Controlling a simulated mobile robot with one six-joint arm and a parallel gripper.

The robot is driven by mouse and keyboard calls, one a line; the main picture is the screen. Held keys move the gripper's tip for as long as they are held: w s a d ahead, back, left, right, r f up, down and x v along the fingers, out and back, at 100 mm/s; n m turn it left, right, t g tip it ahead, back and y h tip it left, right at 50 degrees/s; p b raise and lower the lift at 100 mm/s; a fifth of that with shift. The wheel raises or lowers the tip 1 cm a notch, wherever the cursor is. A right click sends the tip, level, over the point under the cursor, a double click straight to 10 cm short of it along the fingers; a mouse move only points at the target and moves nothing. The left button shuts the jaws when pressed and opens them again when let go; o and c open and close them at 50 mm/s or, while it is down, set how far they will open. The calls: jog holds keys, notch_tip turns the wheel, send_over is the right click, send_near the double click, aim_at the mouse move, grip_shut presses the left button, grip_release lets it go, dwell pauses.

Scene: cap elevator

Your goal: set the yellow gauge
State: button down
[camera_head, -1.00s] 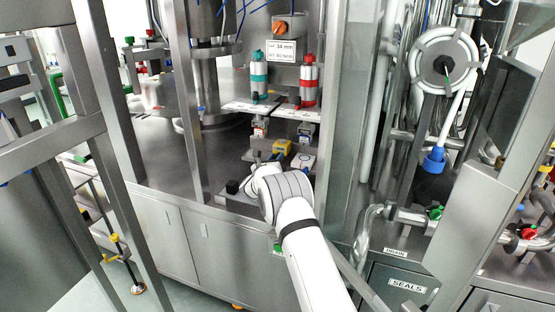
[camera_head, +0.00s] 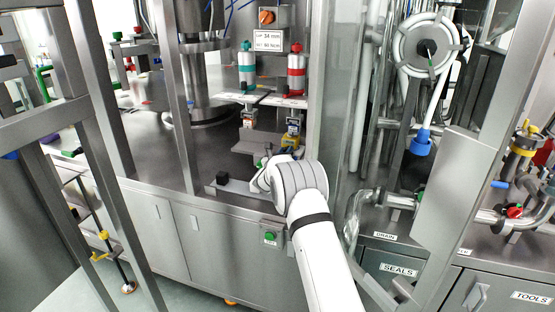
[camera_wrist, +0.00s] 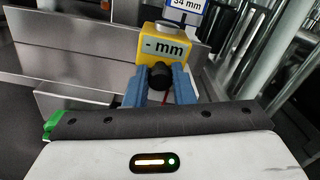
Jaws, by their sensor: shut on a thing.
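The yellow gauge (camera_wrist: 165,47) fills the upper middle of the wrist view. Its face reads "- mm", with a grey round part on top and a black knob (camera_wrist: 159,76) at its front. My gripper (camera_wrist: 160,84) has its two blue fingers on either side of the black knob, shut on it. In the head view, yellow (camera_head: 290,141) shows below the red bottle, just beyond my wrist. My fingers are mostly hidden there behind my arm.
A second gauge (camera_head: 248,119) is under the teal bottle. A steel post (camera_head: 335,105) stands close to the right of my arm.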

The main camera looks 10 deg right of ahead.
jog(key=shift+s+d+f, duration=0.1)
jog(key=shift+s+d, duration=0.25)
jog(key=shift+d, duration=0.3)
jog(key=c, duration=1.2)
grip_release()
jog(key=shift+s+d, duration=0.1)
jog(key=shift+d, duration=0.05)
jog(key=shift+c, duration=0.2)
jog(key=b+v, duration=0.1)
jog(key=v, duration=0.6)
jog(key=shift+s+a, duration=0.2)
jog(key=shift+s, duration=0.15)
